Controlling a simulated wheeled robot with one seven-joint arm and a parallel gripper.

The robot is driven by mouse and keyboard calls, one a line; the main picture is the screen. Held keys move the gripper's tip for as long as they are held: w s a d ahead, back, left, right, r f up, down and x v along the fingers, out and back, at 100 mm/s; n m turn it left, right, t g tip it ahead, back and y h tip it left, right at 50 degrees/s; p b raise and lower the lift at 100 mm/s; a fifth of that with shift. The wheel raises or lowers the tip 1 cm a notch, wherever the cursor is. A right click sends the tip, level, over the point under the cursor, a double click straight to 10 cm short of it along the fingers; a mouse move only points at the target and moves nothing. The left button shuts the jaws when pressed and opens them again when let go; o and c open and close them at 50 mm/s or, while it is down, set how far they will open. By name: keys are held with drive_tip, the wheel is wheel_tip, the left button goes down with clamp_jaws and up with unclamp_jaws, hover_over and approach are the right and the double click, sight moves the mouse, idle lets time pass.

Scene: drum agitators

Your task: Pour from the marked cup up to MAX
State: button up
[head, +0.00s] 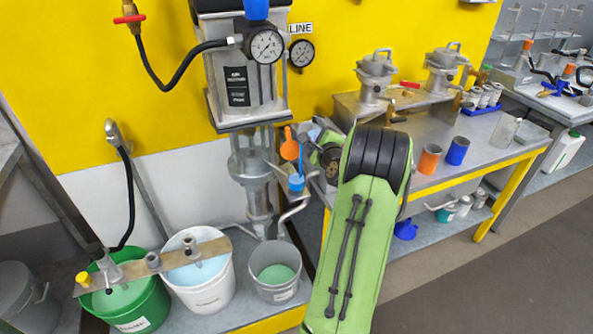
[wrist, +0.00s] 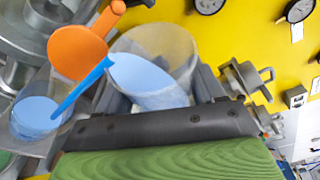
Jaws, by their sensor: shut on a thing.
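A clear, cloudy-walled cup (wrist: 178,48) with pale blue content is between the dark fingers of my gripper (wrist: 158,92) in the wrist view. The cup looks tilted, and I cannot read any mark or MAX line on it. In the head view my gripper (head: 322,150) is beside the grey metal machine, partly hidden by my green arm. In the head view the orange scoop (head: 289,146) and blue end (head: 296,183) are left of my gripper.
A green bucket (head: 150,306), a white bucket (head: 205,295) and a grey bucket (head: 275,285) stand below, with a plank across the first two. The steel bench (head: 480,150) at right holds an orange cup (head: 429,158), a blue cup (head: 457,151) and clamped pots. Gauges and hoses are near the machine.

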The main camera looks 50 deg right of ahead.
drive_tip(key=shift+f+n+b, duration=0.2)
drive_tip(key=shift+n+b, duration=0.3)
drive_tip(key=shift+b, duration=0.8)
idle(0.7)
